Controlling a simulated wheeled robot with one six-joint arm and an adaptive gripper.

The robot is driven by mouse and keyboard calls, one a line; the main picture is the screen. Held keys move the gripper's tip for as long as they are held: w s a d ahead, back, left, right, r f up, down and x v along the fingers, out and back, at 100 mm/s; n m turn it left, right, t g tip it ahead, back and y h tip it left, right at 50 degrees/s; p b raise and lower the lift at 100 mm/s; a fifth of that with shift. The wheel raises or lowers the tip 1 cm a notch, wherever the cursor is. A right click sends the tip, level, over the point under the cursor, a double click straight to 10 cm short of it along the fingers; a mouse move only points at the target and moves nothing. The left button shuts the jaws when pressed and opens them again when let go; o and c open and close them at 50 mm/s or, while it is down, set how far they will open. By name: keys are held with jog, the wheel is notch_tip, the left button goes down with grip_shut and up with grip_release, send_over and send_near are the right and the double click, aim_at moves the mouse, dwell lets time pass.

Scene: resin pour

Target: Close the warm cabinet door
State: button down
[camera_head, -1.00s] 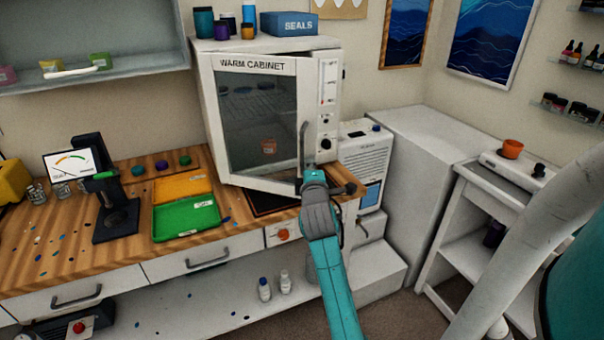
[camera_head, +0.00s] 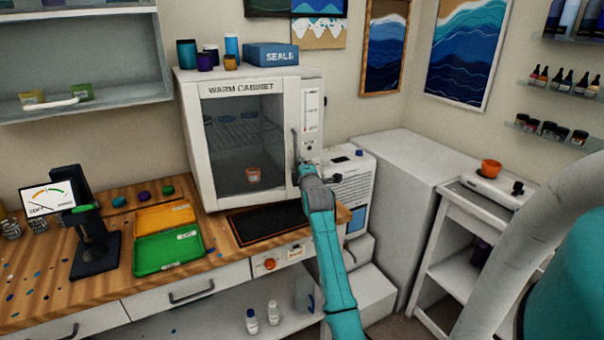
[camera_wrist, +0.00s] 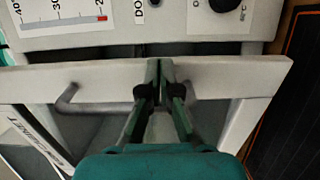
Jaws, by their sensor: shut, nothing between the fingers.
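The white warm cabinet (camera_head: 312,90) stands on the wooden bench. Its glass door (camera_head: 240,92) looks almost flush with the front in the head view. In the wrist view the door's white frame (camera_wrist: 75,80) shows a narrow dark gap beside the control panel (camera_wrist: 120,20). The bar handle (camera_head: 295,150) is on the door's right side; it also shows in the wrist view (camera_wrist: 100,106). My gripper (camera_head: 304,170) is at the handle's lower end. In the wrist view its fingertips (camera_wrist: 160,66) are together and empty, against the door frame or very near it.
A black mat (camera_head: 262,222) lies on the bench before the cabinet. Green (camera_head: 168,251) and orange (camera_head: 163,217) trays and a dark stand (camera_head: 95,250) are to the left. A white appliance (camera_head: 350,185) stands close at the right. A blue SEALS box (camera_head: 271,55) sits on the cabinet.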

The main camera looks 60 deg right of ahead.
jog(key=shift+x, duration=1.55)
